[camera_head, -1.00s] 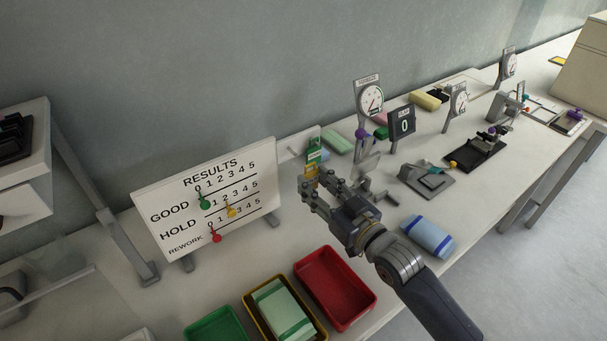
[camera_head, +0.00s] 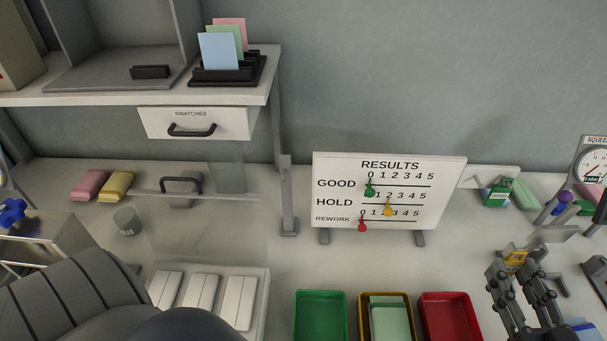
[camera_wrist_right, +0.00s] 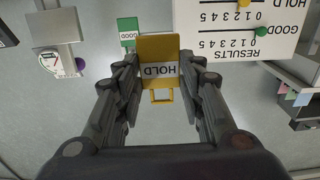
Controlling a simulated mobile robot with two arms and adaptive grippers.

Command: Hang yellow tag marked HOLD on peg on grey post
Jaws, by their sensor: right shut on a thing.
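The yellow tag marked HOLD (camera_wrist_right: 159,70) is between the fingers of my right gripper (camera_wrist_right: 160,80) in the right wrist view. Its lettering appears upside down there, with a yellow loop at its lower end. In the head view my right gripper (camera_head: 523,277) is at the lower right, shut on the yellow tag (camera_head: 515,258), above the bench. A grey post (camera_head: 288,195) stands left of the results board; I cannot make out a peg on it. My left gripper is not in view.
The RESULTS board (camera_head: 440,180) stands mid-bench, with a green GOOD tag (camera_head: 498,193) to its right. Green (camera_head: 320,294), yellow-rimmed (camera_head: 364,296) and red (camera_head: 450,296) trays lie in front. A shelf (camera_head: 130,98) and a clear panel (camera_head: 205,235) are at left.

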